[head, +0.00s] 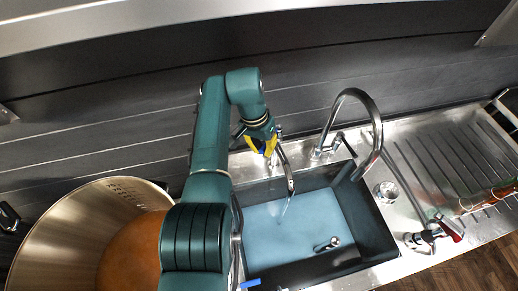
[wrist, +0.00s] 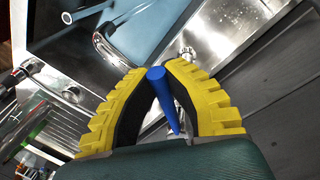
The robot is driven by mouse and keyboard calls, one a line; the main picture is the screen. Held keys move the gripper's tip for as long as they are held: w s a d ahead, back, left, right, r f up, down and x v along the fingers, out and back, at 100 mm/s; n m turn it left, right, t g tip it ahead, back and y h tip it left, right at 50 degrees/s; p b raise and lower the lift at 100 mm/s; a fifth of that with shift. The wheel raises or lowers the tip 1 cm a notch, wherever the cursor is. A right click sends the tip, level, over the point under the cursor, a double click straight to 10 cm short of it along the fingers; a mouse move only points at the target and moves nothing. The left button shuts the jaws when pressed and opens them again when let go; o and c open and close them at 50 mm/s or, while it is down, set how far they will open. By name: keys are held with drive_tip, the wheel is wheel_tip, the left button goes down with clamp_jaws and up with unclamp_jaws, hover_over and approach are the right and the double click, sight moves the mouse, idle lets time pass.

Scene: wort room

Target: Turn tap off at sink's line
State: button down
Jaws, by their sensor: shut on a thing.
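My gripper (head: 262,147) has yellow fingers and is at the back left of the sink (head: 378,232), by the base of a small chrome tap (head: 287,168). In the wrist view, my gripper (wrist: 165,92) is shut on a blue lever handle (wrist: 164,98), which stands between its fingers. The small tap's spout (wrist: 112,48) reaches over the basin. A thin stream (head: 285,206) seems to fall from it into the bluish water (head: 305,222). The fingers and arm mostly hide the handle in the head view.
A tall gooseneck tap (head: 372,110) stands right of the small one. A red-handled valve (head: 450,228) is on the right of the counter, beside the ribbed drainboard (head: 450,160). A large metal pot (head: 60,235) stands at left. The dark wall is close behind.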

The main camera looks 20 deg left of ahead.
drive_tip(key=c, duration=1.1)
unclamp_jaws()
drive_tip(key=r, duration=0.4)
drive_tip(key=a+r, duration=0.1)
drive_tip(key=r, duration=0.3)
drive_tip(key=a+r, duration=0.1)
drive_tip(key=r, duration=0.3)
drive_tip(key=shift+w+a, duration=0.1)
